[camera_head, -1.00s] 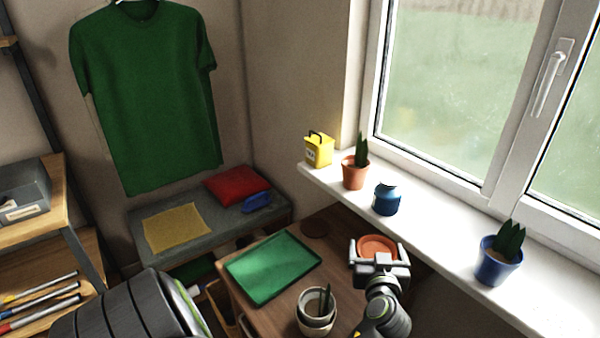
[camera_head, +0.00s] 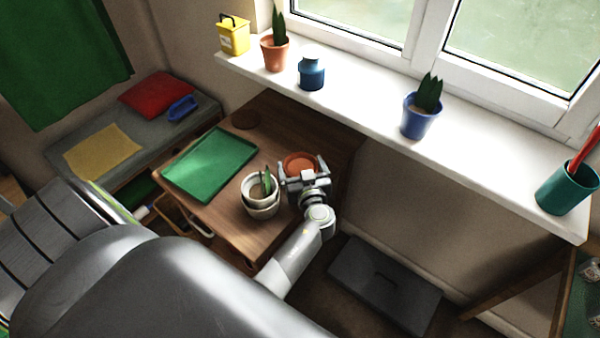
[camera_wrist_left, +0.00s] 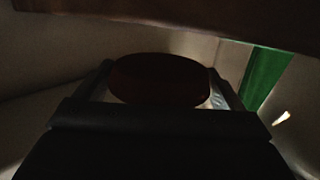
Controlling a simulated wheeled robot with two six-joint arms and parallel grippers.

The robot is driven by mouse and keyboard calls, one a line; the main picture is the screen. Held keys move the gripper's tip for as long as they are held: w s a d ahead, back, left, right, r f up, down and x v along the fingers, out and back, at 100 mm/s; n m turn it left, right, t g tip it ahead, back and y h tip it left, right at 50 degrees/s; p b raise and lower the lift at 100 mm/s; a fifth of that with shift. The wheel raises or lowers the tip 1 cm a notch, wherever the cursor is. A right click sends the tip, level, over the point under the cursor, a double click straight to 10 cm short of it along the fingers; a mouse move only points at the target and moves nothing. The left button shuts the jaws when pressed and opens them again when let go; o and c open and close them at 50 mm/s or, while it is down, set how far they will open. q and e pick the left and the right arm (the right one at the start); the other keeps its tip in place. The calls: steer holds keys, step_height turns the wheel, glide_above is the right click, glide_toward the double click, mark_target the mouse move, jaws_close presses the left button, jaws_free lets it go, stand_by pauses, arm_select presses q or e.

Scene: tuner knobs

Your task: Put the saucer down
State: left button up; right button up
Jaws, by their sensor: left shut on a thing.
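The terracotta saucer (camera_head: 300,161) is held in my left gripper (camera_head: 303,174). In the left wrist view the saucer (camera_wrist_left: 160,78) shows as a dark brown disc between the two fingers, and the gripper is shut on it. In the head view it appears over the right part of the wooden table (camera_head: 290,120), to the right of the stacked pale pots (camera_head: 262,207). I cannot tell whether it touches the tabletop. My right gripper is not in view.
The white windowsill (camera_head: 370,110) behind carries several pots. A dark box (camera_head: 385,285) stands on the floor to the right.

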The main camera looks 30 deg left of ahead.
arm_select(q)
steer(key=shift+f, duration=1.7)
steer(key=shift+f+b, duration=0.2)
steer(key=shift+b, duration=0.15)
steer(key=o, duration=0.9)
steer(key=shift+o, duration=0.2)
steer(key=shift+r, duration=0.1)
